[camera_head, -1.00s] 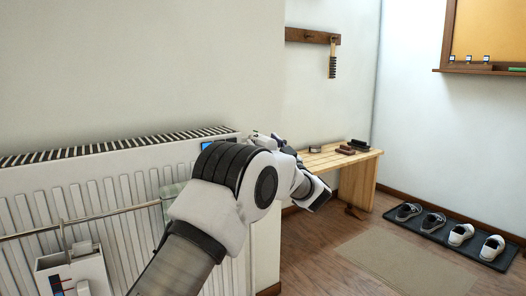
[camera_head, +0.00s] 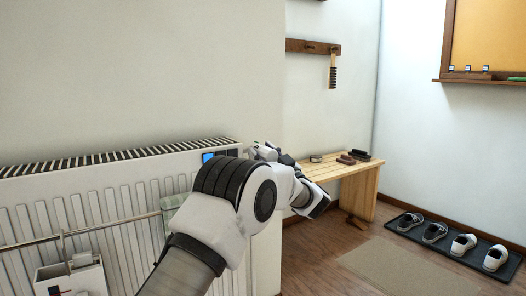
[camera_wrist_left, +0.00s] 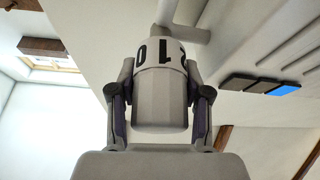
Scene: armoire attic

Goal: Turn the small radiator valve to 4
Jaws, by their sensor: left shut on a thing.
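The radiator (camera_head: 110,208) is a white ribbed panel on the left in the head view. In the left wrist view the small radiator valve (camera_wrist_left: 160,100) is a white cylinder with a black-numbered ring. A 1 and a 0 show on the ring; a third mark at the right edge is cut off. My left gripper (camera_wrist_left: 158,108) is shut on the valve, one finger on each side. In the head view my left gripper (camera_head: 268,153) is at the radiator's right end, and my own wrist hides the valve there. My right gripper is not seen.
A blue-lit dark device (camera_head: 222,155) sits at the radiator's top right; it also shows in the wrist view (camera_wrist_left: 262,85). A rail with a cloth (camera_head: 172,205) and a white box (camera_head: 70,277) are on the radiator's front. A wooden bench (camera_head: 345,170) and shoe tray (camera_head: 450,245) stand right.

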